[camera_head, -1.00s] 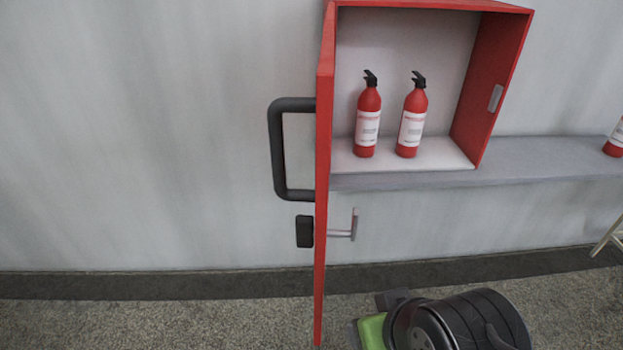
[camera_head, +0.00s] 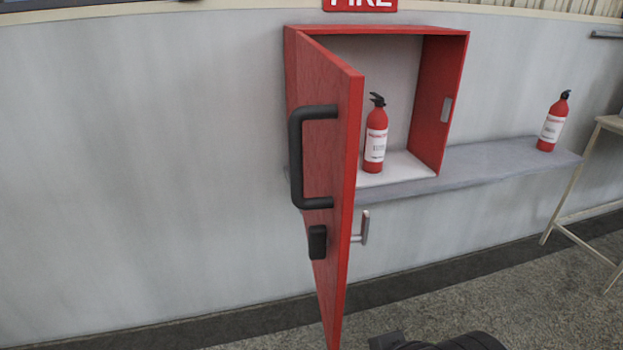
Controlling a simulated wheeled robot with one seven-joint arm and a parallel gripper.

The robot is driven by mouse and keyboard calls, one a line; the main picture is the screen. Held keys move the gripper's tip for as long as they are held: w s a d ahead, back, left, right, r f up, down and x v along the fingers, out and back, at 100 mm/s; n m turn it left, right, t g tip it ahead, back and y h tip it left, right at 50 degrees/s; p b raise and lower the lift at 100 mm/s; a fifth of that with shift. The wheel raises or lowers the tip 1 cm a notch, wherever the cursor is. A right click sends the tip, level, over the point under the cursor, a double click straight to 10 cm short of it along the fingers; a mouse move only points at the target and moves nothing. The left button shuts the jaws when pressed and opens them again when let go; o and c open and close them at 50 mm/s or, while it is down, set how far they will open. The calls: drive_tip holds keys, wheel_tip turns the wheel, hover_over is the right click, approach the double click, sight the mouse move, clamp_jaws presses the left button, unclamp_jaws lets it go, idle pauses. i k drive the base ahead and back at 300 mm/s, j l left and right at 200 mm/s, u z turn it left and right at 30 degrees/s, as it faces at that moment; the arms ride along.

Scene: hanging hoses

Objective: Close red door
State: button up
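The red door (camera_head: 335,180) stands open, swung out from the left side of the red fire cabinet (camera_head: 433,105). Its outer face shows, with a black pull handle (camera_head: 297,160) and a black latch block (camera_head: 318,242) below it. A metal lever (camera_head: 365,227) sticks out from the door's inner side. One fire extinguisher (camera_head: 375,140) stands upright inside the cabinet. The door hides the left part of the interior. A dark rounded part, probably of my arm (camera_head: 470,341), shows at the bottom edge, apart from the door. My gripper's fingers are not seen.
A grey ledge (camera_head: 500,160) runs along the wall, with another fire extinguisher (camera_head: 551,125) upon it. A light table or stand (camera_head: 570,190) is at the right edge. The floor at lower right looks clear.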

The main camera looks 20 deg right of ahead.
sight(324, 134)
drive_tip(key=i+j+u, duration=0.1)
drive_tip(key=j, duration=0.25)
drive_tip(key=i+j, duration=0.15)
drive_tip(key=j, duration=0.2)
drive_tip(key=i+j+u, duration=0.15)
drive_tip(key=j, duration=0.25)
drive_tip(key=i+j, duration=0.15)
drive_tip(key=j, duration=0.15)
drive_tip(key=j+u, duration=0.05)
